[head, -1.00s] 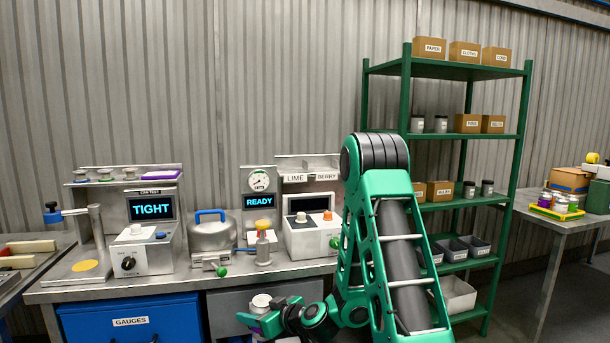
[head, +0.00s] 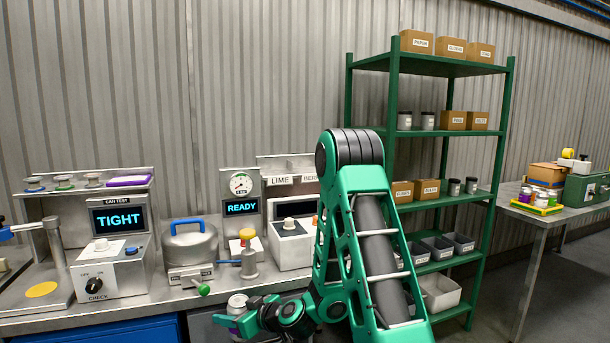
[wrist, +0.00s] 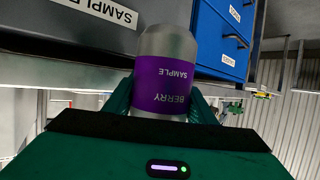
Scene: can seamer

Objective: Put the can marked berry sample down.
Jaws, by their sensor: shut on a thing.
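The berry sample can (wrist: 165,85) is silver with a purple band reading BERRY SAMPLE, upside down in the wrist view. My gripper (wrist: 163,105) is shut on it, with a green finger on each side of the can. In the head view the can (head: 237,303) shows small with its pale top up, in my gripper (head: 243,322) in front of the bench's front edge. The lower part of the can is partly hidden by the fingers there. I see no surface touching the can's base.
The metal bench (head: 170,302) carries a tester reading TIGHT (head: 120,220), a lidded pot (head: 189,245), a gauge post reading READY (head: 241,208) and a white machine (head: 290,243). A green shelf (head: 455,68) and a side table (head: 530,219) stand right.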

